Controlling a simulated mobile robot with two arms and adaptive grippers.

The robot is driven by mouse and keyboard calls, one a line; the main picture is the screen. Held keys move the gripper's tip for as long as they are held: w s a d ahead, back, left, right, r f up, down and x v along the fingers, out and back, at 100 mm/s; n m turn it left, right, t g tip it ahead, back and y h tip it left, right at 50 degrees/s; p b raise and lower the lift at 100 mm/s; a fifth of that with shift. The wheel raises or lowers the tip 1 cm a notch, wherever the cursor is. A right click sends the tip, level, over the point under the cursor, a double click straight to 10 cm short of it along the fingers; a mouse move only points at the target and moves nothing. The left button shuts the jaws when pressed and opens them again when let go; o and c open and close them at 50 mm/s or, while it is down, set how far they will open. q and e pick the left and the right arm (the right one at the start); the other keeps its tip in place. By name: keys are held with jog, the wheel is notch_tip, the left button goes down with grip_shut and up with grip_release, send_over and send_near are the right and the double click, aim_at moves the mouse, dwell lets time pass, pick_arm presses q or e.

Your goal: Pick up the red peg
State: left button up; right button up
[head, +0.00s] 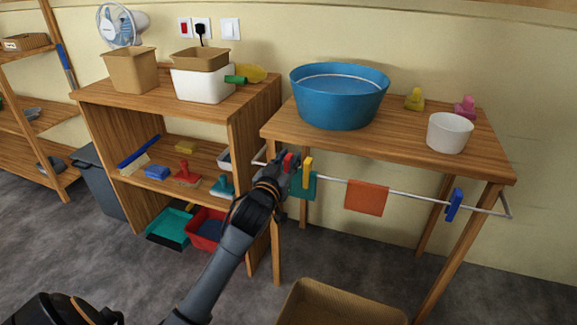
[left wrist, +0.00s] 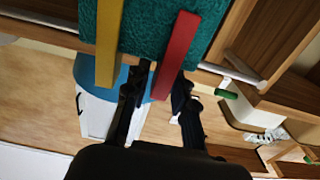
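The red peg (head: 288,160) is clipped on the white rail beside a yellow peg (head: 307,171), over a teal cloth (head: 302,187). In the left wrist view the red peg (left wrist: 176,52) stands right of the yellow peg (left wrist: 109,42), in front of the teal cloth (left wrist: 145,28). My left gripper (head: 285,166) is at the red peg. In the left wrist view its fingers (left wrist: 162,72) are apart, with the peg's lower end between them and a gap on the left side. My right gripper is in neither view.
The rail (head: 412,193) runs along the wooden table (head: 400,145). An orange cloth (head: 366,198) and a blue peg (head: 453,204) hang farther right. A blue basin (head: 340,105) stands on the table. A wooden shelf (head: 240,125) stands close on the left; a brown box (head: 340,305) is below.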

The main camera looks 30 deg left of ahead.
pick_arm(q)
grip_shut()
jog(key=shift+r, duration=0.1)
